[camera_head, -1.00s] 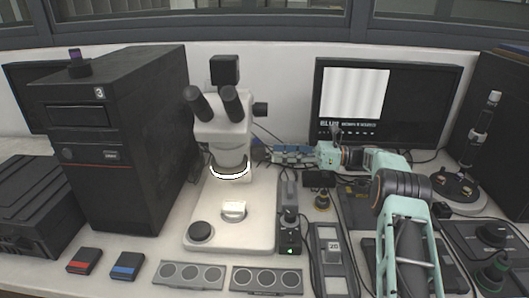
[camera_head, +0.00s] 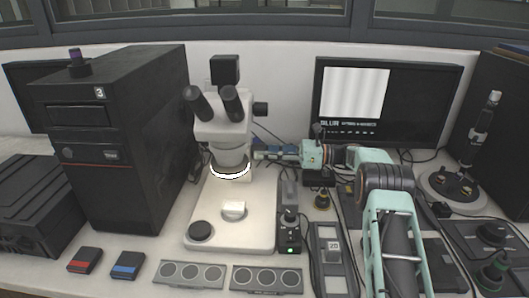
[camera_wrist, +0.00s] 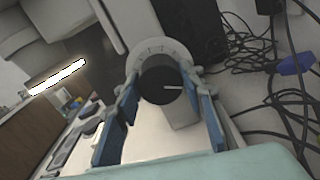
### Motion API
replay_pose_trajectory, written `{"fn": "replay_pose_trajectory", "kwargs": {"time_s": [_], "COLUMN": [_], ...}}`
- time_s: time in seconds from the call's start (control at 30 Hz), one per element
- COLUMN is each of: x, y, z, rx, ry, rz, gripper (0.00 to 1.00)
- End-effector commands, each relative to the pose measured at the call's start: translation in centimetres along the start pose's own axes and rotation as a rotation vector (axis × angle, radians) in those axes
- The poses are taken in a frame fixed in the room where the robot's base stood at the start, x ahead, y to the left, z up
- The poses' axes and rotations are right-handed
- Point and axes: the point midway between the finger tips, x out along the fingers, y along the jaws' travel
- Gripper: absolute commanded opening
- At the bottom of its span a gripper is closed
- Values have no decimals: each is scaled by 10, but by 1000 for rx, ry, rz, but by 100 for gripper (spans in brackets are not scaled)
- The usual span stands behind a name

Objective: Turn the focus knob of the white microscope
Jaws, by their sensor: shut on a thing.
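The white microscope (camera_head: 223,130) stands left of centre in the head view, with black eyepieces and a lit ring under its head. In the wrist view its black focus knob (camera_wrist: 160,86), with a white mark pointing right, sits in front of a pale graduated dial (camera_wrist: 152,52). My gripper (camera_wrist: 162,92) has its blue-padded fingers on either side of the knob and is shut on it. In the head view my gripper (camera_head: 262,153) reaches in from the right to the microscope's column and hides the knob.
The monitor (camera_head: 385,100) behind shows a striped picture and the word BLUR. A small black box with a green light (camera_head: 289,232) stands right of the microscope base. Cables (camera_wrist: 285,95) lie right of the knob in the wrist view. A black computer tower (camera_head: 120,150) stands left.

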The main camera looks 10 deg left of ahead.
Motion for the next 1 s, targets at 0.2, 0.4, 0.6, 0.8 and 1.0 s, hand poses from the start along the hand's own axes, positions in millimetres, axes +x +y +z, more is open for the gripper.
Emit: {"fn": "replay_pose_trajectory", "kwargs": {"time_s": [0.2, 0.4, 0.6, 0.8, 1.0], "x": [0, -1, -1, -1, -1], "y": [0, 0, -1, -1, -1], "z": [0, -2, -3, -4, -4], "rx": [-3, -47, -162, -338, -528], "ry": [0, -1, -5, -10, -14], "rz": [0, 0, 0, 0, 1], "gripper": [12, 12, 12, 12, 12]}}
